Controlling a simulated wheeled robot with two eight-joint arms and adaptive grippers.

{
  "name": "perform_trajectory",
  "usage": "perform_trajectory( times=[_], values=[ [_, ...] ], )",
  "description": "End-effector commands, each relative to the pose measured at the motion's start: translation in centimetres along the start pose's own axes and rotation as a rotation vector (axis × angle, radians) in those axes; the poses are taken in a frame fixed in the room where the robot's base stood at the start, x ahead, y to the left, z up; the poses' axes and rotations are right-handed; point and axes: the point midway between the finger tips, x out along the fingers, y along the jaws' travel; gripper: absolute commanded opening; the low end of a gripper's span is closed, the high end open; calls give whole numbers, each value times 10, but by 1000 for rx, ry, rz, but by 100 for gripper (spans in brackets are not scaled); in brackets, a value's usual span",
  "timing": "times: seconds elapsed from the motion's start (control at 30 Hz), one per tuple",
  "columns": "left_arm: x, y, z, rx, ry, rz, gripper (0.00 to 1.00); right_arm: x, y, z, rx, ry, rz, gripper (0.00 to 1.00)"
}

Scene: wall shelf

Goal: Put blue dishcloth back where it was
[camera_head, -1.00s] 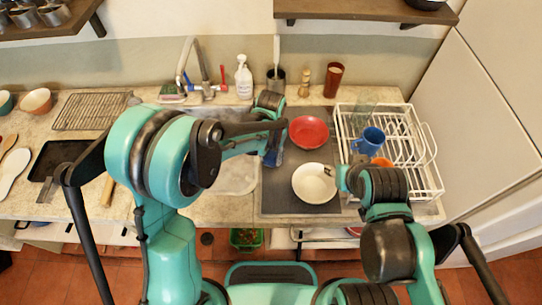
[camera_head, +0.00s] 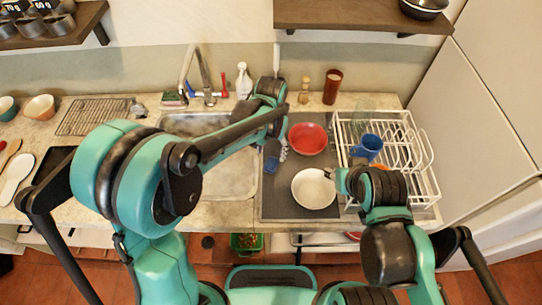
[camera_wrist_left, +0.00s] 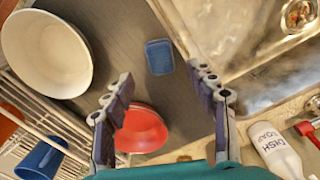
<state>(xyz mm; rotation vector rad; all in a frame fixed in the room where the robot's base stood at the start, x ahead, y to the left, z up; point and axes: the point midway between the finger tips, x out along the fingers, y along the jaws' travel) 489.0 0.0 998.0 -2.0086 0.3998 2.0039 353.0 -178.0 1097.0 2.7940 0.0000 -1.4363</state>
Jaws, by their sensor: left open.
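The blue dishcloth (camera_head: 271,163), a small folded rectangle, lies flat on the dark grey mat (camera_head: 290,205) beside the sink. It shows whole in the left wrist view (camera_wrist_left: 159,57). My left gripper (camera_head: 283,150) is above the mat, just right of the cloth in the head view. In the left wrist view its two fingers (camera_wrist_left: 161,82) are spread wide with nothing between them, and the cloth lies beyond the tips, apart from them. My right gripper (camera_head: 331,175) is by the white bowl (camera_head: 313,188); its fingers are too small to read.
A red bowl (camera_head: 308,139) stands on the mat behind the white one. A white dish rack (camera_head: 425,185) with a blue mug (camera_head: 366,147) is at the right. The sink (camera_head: 236,183) is left of the mat. A soap bottle (camera_head: 243,82) stands behind.

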Motion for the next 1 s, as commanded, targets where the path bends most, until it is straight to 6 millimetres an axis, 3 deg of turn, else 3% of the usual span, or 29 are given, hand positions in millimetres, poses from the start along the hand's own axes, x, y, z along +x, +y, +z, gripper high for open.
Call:
perform_trajectory(
  times=[0.03, 0.2, 0.57, 0.77, 1.0],
  values=[
    [-13, 0, 0, 0, 0, 0, 58, -4, 0, -3, 0, 0, 0, 40],
    [-37, 0, 0, 0, 0, 0, 58, -8, 0, -6, 0, 0, 0, 40],
    [-52, -5, 6, -12, 16, -1, 58, -9, 0, -6, 0, 0, 0, 40],
    [-88, -40, 46, -97, 144, -10, 58, -9, 0, -6, 0, 0, 0, 40],
    [-117, -83, 121, -238, 368, -49, 58, -9, 0, -6, 0, 0, 0, 40]
  ],
)
